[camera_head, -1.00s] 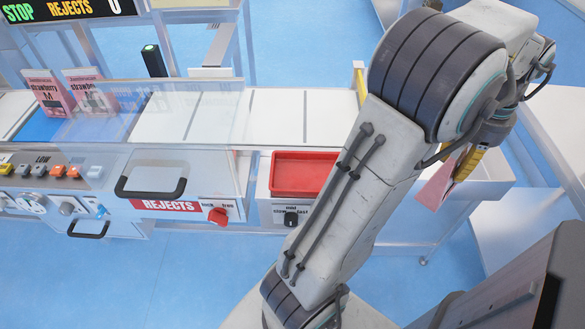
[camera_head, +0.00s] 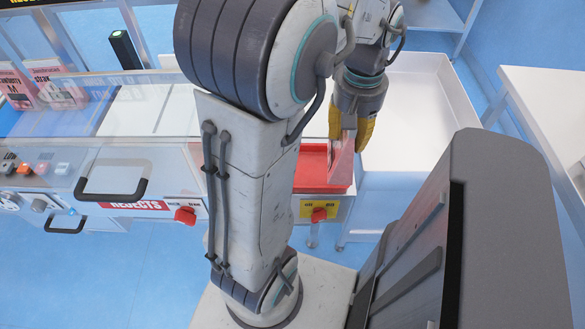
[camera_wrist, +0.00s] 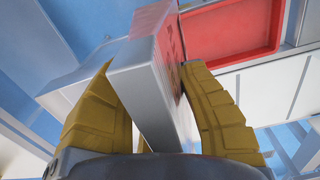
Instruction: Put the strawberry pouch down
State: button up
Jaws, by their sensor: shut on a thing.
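My gripper (camera_head: 356,128) is shut on a pink strawberry pouch (camera_head: 341,153), held upright by its sides between the yellow fingers. In the head view the pouch overlaps the right end of the shallow red tray (camera_head: 309,185). In the wrist view the pouch (camera_wrist: 140,80) shows a pale narrow side between the fingers of my gripper (camera_wrist: 148,68). Its printed face is turned to the right, and the red tray (camera_wrist: 250,35) lies beyond it at the upper right. Whether the pouch touches the tray cannot be told. My arm hides the tray's left part.
Pink strawberry pouches (camera_head: 62,88) stand on the belt at the far left, behind a clear guard. A deep white bin (camera_head: 408,125) right of the tray looks empty. A white table (camera_head: 545,95) stands at the right.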

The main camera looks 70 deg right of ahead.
jog(key=w+d+f+p, duration=0.2)
jog(key=w+f+p, duration=0.4)
jog(key=w+f, duration=0.5)
jog(key=shift+w+d+n+p, duration=0.2)
jog(key=shift+d+n+p, duration=0.1)
jog(key=shift+f, duration=0.1)
dwell(0.4)
jog(key=o, duration=1.1)
jog(key=shift+c, duration=0.2)
